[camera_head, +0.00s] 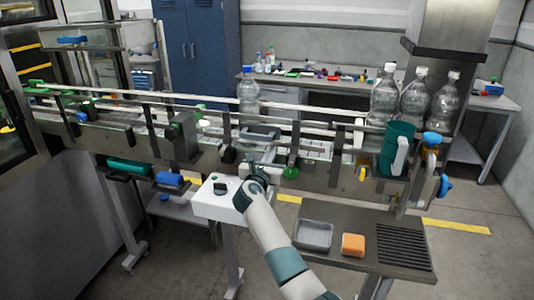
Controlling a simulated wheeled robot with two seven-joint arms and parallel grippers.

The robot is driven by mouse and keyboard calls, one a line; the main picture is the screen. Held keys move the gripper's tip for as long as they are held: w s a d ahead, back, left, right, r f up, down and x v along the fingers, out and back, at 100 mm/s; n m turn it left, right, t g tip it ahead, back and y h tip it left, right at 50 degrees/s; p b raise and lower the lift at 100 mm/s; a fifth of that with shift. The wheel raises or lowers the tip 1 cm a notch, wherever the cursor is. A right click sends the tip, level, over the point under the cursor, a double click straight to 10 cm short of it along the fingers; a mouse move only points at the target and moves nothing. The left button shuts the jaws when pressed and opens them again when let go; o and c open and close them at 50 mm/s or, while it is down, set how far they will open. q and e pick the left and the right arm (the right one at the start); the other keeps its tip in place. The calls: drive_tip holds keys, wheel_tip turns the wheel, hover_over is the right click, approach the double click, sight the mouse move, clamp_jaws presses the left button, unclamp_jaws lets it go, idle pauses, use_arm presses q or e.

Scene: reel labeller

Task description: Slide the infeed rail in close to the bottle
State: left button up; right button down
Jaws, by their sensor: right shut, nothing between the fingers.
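A clear plastic bottle (248,92) stands upright on the conveyor, left of the middle of the view. Long pale guide rails (305,107) run along the conveyor near it; I cannot tell for certain which is the infeed rail. The gap between bottle and near-side rail is too small to judge. My right gripper (249,166) is at the conveyor's front side, below and in front of the bottle. It is shut and empty, and its fingertips are small and partly lost against the conveyor's metal front. My left gripper is out of view.
Several clear bottles (414,98) stand at the conveyor's right end, behind a green cylinder (396,146). A white control box (215,198) sits below my right gripper. A side table (352,215) holds a grey tray (313,235) and an orange block (353,245).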

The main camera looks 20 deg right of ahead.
drive_tip(key=shift+w+d, duration=0.2)
idle(0.3)
drive_tip(key=b+x, duration=0.2)
drive_tip(key=x, duration=0.1)
drive_tip(key=shift+w+d, duration=0.1)
drive_tip(key=shift+w, duration=0.05)
idle(0.4)
